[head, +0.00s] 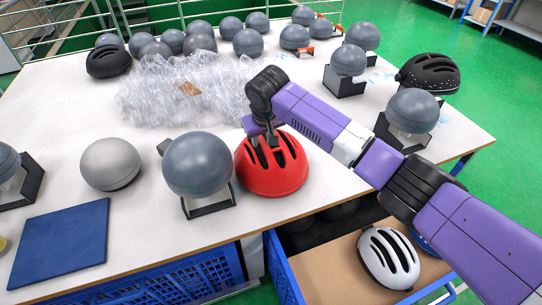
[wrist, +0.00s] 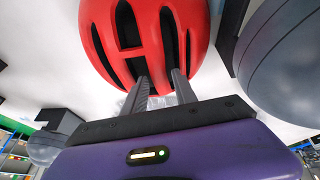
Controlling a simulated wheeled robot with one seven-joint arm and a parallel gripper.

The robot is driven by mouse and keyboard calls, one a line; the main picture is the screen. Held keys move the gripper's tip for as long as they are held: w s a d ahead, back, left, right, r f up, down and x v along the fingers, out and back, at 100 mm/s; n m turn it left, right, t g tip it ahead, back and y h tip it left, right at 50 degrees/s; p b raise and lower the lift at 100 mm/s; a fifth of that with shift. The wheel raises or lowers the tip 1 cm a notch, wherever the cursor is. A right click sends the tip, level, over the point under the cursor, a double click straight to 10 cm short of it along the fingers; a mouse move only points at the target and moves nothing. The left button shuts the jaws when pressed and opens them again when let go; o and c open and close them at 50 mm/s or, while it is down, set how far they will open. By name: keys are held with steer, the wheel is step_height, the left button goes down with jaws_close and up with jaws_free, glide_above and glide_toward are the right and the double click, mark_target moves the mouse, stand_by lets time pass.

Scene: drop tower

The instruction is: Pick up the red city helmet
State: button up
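The red city helmet (head: 271,167) is a rounded shell with dark vent slots, upright near the front edge of the white table. It also fills the upper middle of the wrist view (wrist: 96,35). My gripper (head: 266,140) is over the helmet, coming down on its top left part. In the wrist view my two grey fingers (wrist: 161,78) stand a small gap apart and reach up to the vents, with a red rib between the slots near their tips. I cannot tell whether they press on it. The helmet's underside is hidden.
A grey headform on a stand (head: 197,164) stands close left of the helmet. Clear bubble wrap (head: 170,95) lies behind. A black helmet (head: 428,73) is at the back right. A white helmet (head: 389,257) is in the open drawer below. A blue mat (head: 62,245) lies front left.

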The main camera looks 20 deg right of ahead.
steer(key=shift+x, duration=1.3)
jaws_close()
stand_by(0.4)
